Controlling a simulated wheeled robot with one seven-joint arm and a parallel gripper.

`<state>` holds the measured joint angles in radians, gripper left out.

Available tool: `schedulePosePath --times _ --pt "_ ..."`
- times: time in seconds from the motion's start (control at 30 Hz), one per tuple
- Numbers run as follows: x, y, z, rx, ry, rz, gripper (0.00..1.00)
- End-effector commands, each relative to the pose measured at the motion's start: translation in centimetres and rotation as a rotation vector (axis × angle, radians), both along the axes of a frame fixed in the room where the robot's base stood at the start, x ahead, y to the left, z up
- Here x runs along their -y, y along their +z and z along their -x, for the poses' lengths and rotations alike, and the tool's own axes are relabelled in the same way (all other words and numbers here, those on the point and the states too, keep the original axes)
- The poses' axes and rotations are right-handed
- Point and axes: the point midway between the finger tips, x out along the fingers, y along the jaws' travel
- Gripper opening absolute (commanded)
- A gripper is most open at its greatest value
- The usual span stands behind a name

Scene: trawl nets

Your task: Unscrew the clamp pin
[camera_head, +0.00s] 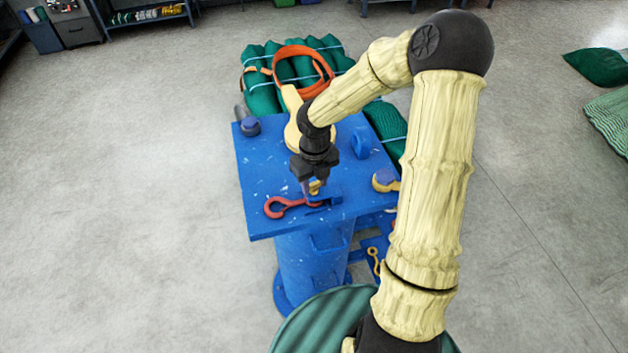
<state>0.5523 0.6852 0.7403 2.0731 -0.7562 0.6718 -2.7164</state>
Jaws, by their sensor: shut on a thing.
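My gripper (313,178) points down over the front part of the blue table (262,185). It is shut on a small yellow-gold piece, which looks like the clamp pin (315,187), at a blue clamp block (328,194). The fingers and my wrist hide much of the pin, so its thread and how far it sits in the clamp cannot be seen. A red hook-like piece with a ring end (275,207) lies on the table at the clamp, just left of and below my gripper.
A grey shackle (250,125) sits at the table's back left corner. A blue lug (361,143) and a yellow piece (384,181) are on the right. Behind are green net bundles (262,92) with an orange strap coil (325,75). The table's left side is mostly clear.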

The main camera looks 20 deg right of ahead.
Motion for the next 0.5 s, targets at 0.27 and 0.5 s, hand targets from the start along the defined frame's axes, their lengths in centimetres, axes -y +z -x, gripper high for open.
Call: schedulePosePath --times 0.27,0.5 --pt "0.09 -0.31 0.24 -0.009 0.183 -0.001 0.15" --pt "0.13 -0.31 0.23 -0.009 0.255 -0.001 0.15"
